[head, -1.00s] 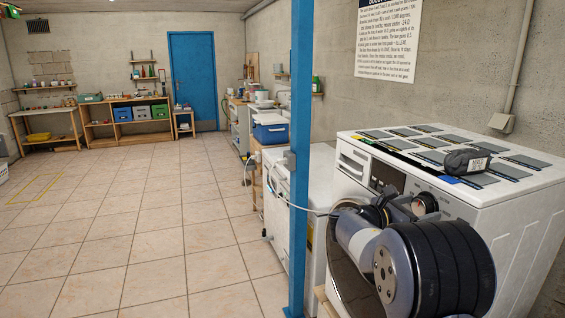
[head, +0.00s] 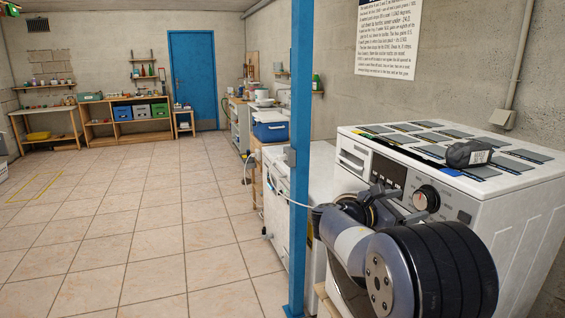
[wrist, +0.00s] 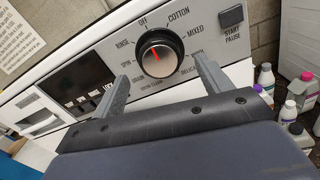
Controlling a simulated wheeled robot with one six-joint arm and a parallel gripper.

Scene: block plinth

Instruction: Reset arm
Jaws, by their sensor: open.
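My gripper (wrist: 160,67) is open and empty in the wrist view. Its two grey fingers stand apart, with the washing machine's round dial (wrist: 160,55) showing between and beyond them. The dial's red mark points up and slightly left, roughly towards OFF. In the head view my arm reaches in front of the white washing machine (head: 520,215). My gripper (head: 388,198) is partly hidden there by my own arm links, just left of the dial (head: 426,198).
A blue post (head: 299,150) stands close left of my arm. Several bottles (wrist: 292,105) stand right of the machine. The tiled floor (head: 150,220) at left is open.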

